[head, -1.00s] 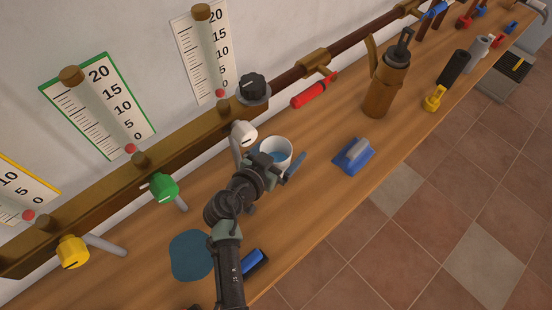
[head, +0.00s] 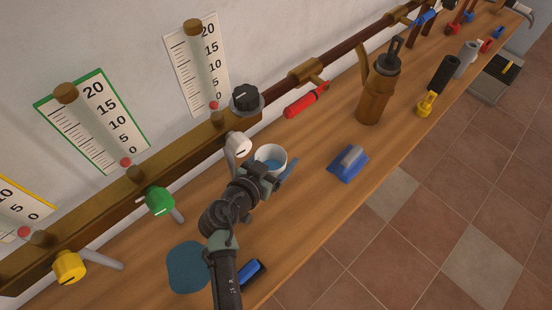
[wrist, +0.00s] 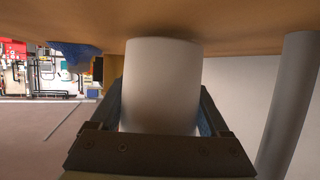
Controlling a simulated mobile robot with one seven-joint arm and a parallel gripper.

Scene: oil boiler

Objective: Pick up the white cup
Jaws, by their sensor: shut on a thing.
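The cup's end meets or nearly meets the bench surface at the top of that view; I cannot tell whether there is a gap. My wrist hides part of the cup in the head view.
The white valve (head: 238,145) stands close left of the cup. A green valve (head: 160,201) and a brass pipe (head: 190,155) run along the wall.

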